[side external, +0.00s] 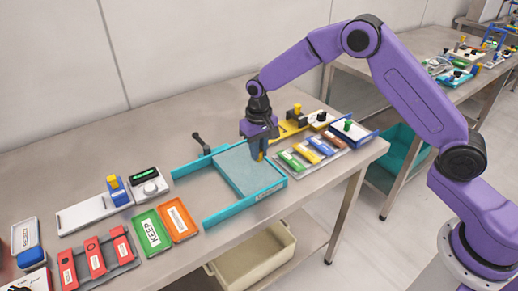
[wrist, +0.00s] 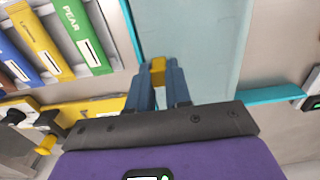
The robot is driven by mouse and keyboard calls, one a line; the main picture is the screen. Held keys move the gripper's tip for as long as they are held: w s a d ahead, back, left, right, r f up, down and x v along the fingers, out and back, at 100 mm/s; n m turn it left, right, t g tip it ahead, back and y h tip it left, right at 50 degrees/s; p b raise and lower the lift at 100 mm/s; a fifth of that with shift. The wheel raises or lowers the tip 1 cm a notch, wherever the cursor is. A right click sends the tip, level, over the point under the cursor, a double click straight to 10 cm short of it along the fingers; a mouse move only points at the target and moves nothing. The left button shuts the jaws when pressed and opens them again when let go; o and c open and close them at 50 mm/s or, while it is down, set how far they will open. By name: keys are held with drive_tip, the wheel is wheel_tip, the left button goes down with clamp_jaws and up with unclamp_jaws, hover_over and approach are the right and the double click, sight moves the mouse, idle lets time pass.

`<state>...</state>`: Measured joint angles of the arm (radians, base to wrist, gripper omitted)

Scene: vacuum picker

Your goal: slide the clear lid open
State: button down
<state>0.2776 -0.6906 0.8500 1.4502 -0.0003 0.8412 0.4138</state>
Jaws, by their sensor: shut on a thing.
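The clear lid (side external: 240,172) is a pale blue-grey sheet lying flat between teal rails at the middle of the table. It covers the right part of the teal frame (side external: 228,210); the left stretch between the rails is uncovered. In the wrist view the lid (wrist: 205,45) fills the upper middle. My gripper (side external: 262,154) points down at the lid's right side. In the wrist view my gripper (wrist: 159,75) is shut on a small yellow tab (wrist: 158,66), which shows between the fingertips. The base of the tab is hidden.
A tray of coloured labelled bars (side external: 309,153) stands close to the right, with a blue-edged stand (side external: 350,132) beyond. A black lever (side external: 201,143) stands behind the frame. Green (side external: 152,234) and orange (side external: 180,219) trays lie to the left.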

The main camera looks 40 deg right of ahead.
drive_tip(key=a, duration=1.3)
drive_tip(key=shift+a, duration=0.25)
drive_tip(key=c, duration=1)
unclamp_jaws()
drive_tip(key=shift+a, duration=0.1)
drive_tip(key=shift+c, duration=0.2)
drive_tip(key=shift+r, duration=0.15)
wheel_tip(320, 180, up, 17)
drive_tip(key=shift+r, duration=0.1)
